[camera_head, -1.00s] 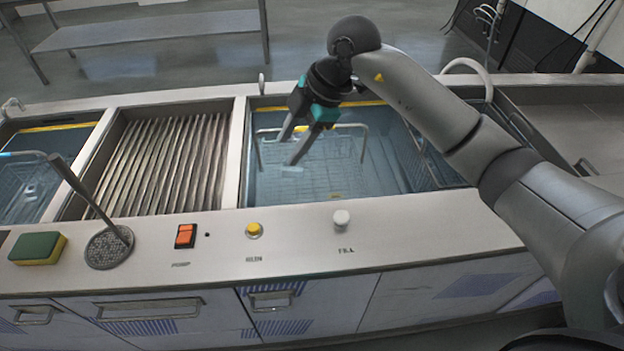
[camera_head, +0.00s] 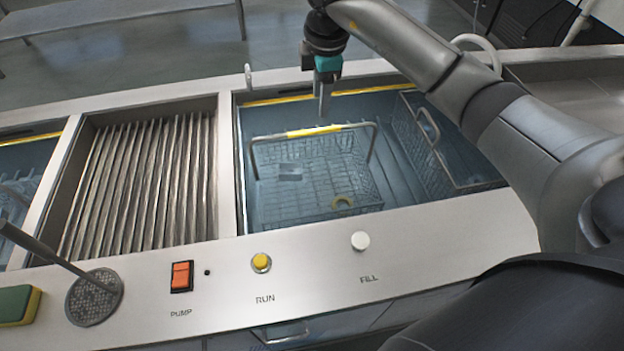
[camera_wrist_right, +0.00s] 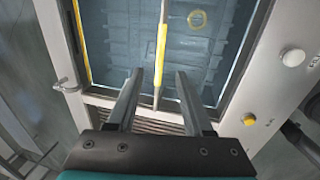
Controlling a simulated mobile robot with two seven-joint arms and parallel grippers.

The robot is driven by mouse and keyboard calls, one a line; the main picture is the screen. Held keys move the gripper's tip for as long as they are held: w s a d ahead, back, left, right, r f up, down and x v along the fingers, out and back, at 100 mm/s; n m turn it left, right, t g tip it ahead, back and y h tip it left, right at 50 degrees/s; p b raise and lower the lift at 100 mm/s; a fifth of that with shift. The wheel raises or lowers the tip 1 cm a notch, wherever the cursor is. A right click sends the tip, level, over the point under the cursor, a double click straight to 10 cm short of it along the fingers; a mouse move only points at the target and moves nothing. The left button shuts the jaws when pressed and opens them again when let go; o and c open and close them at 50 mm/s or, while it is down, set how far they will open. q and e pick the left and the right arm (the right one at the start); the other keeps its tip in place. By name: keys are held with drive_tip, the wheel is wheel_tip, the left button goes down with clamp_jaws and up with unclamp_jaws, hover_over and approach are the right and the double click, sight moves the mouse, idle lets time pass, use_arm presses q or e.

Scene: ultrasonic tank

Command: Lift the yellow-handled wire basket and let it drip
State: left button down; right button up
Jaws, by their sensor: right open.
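The wire basket (camera_head: 300,196) sits in the blue tank of liquid, its handle raised across the top with a yellow grip (camera_head: 313,131). Inside it lie a yellow ring (camera_head: 342,201) and a small grey piece (camera_head: 289,172). My right gripper (camera_head: 324,108) points down just above the yellow grip, at the rear side of the basket. In the right wrist view its two fingers (camera_wrist_right: 160,76) are apart, and the yellow grip (camera_wrist_right: 161,48) runs in line with the gap between them. Whether the grip is between the fingertips or below them I cannot tell. My left gripper is out of view.
A second wire basket (camera_head: 432,143) with a grey handle stands at the tank's right side. A slatted drain bay (camera_head: 140,180) is to the left. The front panel (camera_head: 330,285) carries an orange pump switch (camera_head: 181,277), yellow knob (camera_head: 261,263) and white knob (camera_head: 360,240).

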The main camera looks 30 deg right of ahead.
hover_over(317, 129)
drive_tip(key=s, duration=0.1)
wheel_tip(317, 129, down, 5)
drive_tip(key=shift+s+a+f, duration=0.1)
drive_tip(key=shift+f, duration=0.1)
drive_tip(key=shift+f+b, duration=0.3)
drive_tip(key=shift+f, duration=0.55)
drive_tip(key=f, duration=0.2)
drive_tip(key=w+f, duration=0.1)
drive_tip(key=f, duration=0.1)
drive_tip(key=shift+w+f+b, duration=0.1)
drive_tip(key=shift+f+b, duration=0.2)
drive_tip(key=shift+b, duration=0.1)
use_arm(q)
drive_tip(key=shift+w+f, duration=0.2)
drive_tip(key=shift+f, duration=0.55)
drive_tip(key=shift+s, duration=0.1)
use_arm(e)
drive_tip(key=shift+c, duration=1.4)
clamp_jaws()
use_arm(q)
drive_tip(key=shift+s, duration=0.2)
